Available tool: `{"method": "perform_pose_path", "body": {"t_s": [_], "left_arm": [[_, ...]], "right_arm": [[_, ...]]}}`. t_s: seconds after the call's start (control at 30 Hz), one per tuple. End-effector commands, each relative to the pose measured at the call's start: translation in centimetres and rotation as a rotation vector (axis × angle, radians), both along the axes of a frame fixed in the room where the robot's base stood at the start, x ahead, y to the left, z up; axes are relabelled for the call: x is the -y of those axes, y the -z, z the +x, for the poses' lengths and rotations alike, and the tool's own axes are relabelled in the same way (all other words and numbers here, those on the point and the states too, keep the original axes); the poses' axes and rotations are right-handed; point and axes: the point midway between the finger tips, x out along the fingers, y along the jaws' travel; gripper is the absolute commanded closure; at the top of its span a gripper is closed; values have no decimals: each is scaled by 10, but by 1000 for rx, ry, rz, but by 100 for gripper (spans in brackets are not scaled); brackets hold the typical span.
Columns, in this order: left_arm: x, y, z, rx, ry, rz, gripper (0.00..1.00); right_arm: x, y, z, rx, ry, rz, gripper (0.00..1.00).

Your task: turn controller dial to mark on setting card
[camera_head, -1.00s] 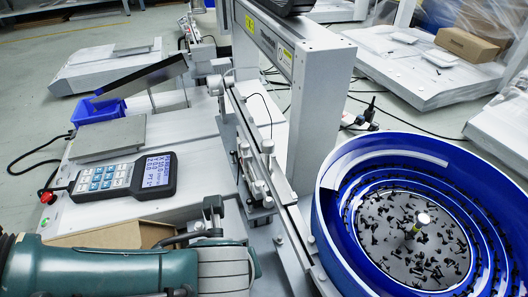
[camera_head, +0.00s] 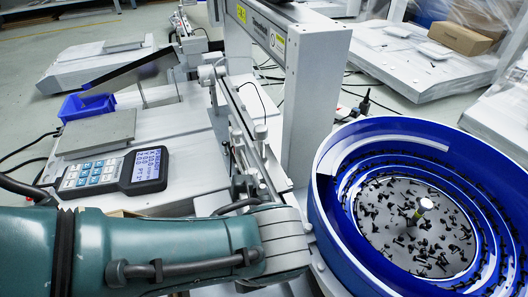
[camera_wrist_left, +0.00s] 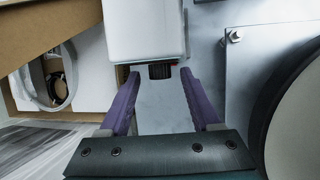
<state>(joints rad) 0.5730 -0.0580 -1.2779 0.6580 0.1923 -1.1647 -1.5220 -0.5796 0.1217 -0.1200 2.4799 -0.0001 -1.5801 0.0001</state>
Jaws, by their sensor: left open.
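In the left wrist view a white box, which looks like the controller (camera_wrist_left: 145,28), stands at the top centre. A short black ribbed knob, apparently its dial (camera_wrist_left: 161,71), sticks out from its near end. My left gripper (camera_wrist_left: 159,74) is open, its two purple fingers on either side of the knob with gaps visible. I cannot tell the dial's pointer or setting. In the head view my teal left arm crosses the lower left, and its fingers are hidden. I cannot make out a setting card in either view. My right gripper is not in view.
A blue bowl feeder (camera_head: 330,215) with black screws fills the right of the head view. A handheld keypad unit (camera_head: 112,172) with a lit screen lies left. In the wrist view an open cardboard box (camera_wrist_left: 15,95) is left and a dark round part (camera_wrist_left: 295,130) is right.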

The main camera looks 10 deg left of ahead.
Motion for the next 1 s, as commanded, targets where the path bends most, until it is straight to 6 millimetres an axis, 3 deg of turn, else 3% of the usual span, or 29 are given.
{"method": "perform_pose_path", "body": {"t_s": [0.27,0.47,0.73,1.0], "left_arm": [[2,-6,-1,0,0,-1,36],[11,-32,-7,-1,1,-2,36],[28,-80,-18,-1,1,-2,36],[35,-91,-23,0,-1,-1,36]], "right_arm": [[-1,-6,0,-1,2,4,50],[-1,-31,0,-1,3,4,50],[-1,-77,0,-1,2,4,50],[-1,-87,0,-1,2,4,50]]}}
